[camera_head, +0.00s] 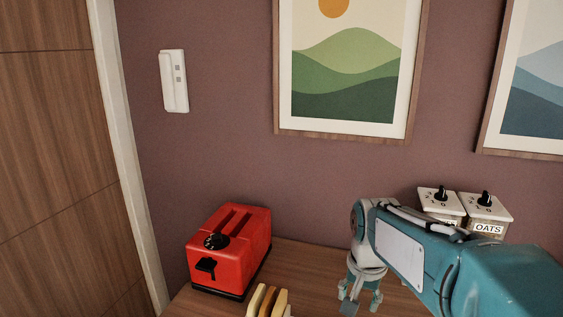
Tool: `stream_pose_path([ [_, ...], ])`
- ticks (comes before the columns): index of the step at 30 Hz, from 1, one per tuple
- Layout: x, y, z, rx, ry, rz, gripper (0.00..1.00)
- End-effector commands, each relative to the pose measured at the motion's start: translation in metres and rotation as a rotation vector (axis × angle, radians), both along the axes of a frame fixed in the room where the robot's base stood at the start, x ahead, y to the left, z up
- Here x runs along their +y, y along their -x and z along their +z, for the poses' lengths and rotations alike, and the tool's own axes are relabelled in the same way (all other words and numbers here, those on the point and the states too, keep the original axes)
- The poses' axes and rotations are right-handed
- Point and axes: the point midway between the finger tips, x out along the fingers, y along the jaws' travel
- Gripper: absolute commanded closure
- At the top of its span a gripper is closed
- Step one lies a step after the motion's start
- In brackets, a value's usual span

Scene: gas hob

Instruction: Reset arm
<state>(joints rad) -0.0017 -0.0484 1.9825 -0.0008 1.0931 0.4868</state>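My teal arm comes in from the lower right and bends down at its far end. My gripper (359,299) hangs from it, pointing down over the wooden counter (290,262), right of the toaster. Its finger parts look spread at the sides, but they are small and partly merge with a grey part between them. I cannot tell whether the fingertips are apart or together. No object shows clearly in it.
A red toaster (228,250) stands on the counter at left, with yellowish slices (266,301) in front. Two white canisters with black knobs, one (438,203) left of another labelled OATS (486,212), stand behind my arm. Framed pictures (346,75) hang on the wall.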

Motion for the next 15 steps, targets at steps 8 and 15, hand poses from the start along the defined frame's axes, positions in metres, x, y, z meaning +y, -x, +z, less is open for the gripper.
stream_pose_path([
  [8,0.0,0.049,0.02,-0.108,0.022,0.131,0.3],
  [15,0.0,0.089,0.026,-0.198,0.052,0.245,0.3],
])
